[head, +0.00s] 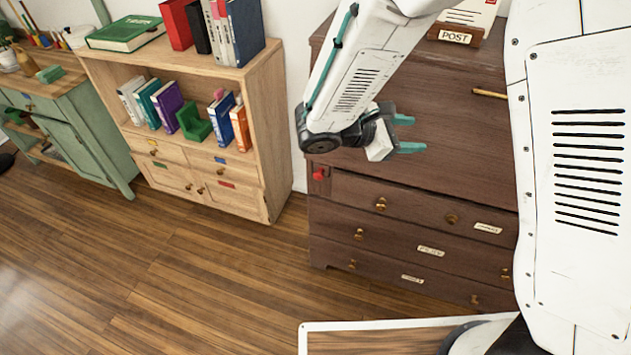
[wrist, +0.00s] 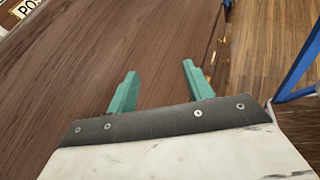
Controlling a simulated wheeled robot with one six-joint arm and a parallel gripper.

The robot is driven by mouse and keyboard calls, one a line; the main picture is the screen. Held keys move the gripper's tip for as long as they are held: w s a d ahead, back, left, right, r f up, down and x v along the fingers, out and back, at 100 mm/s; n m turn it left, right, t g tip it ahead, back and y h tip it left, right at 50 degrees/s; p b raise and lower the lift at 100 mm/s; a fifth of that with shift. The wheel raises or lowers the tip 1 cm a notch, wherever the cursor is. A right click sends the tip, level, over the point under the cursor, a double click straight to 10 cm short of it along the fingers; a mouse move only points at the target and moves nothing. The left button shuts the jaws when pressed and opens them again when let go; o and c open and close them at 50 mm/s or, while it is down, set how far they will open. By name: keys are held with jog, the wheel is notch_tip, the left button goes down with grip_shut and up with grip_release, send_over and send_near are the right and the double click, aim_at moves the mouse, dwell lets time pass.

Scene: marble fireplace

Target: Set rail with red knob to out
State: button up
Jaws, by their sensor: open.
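The rail with the red knob (head: 319,174) is at the upper left front corner of the dark brown desk (head: 430,120), left of the top drawer. Its front end looks level with the desk front. My gripper (head: 408,134) is open and empty, with teal fingers. It is above and right of the red knob in the head view, in front of the sloping desk panel and apart from the knob. In the wrist view the open fingers (wrist: 160,82) show over brown wood. I cannot make out the red knob there.
Drawers with brass knobs (head: 381,204) lie below and right of the rail. A wooden bookcase (head: 277,130) stands left of the desk, with a narrow gap. A POST holder (head: 456,36) sits on top. Wooden floor (head: 190,270) in front of the bookcase is clear.

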jog(key=w+a+f+n+t+y, duration=0.1)
jog(key=w+a+f+n+t, duration=0.3)
jog(key=a+f+n+t, duration=0.55)
jog(key=n+t+y, duration=0.4)
jog(key=n+y, duration=0.3)
jog(key=n, duration=0.1)
send_near(317, 177)
jog(key=shift+g, duration=0.25)
jog(key=x, duration=0.8)
jog(key=shift+w+r, duration=0.1)
jog(key=shift+w, duration=0.05)
grip_shut()
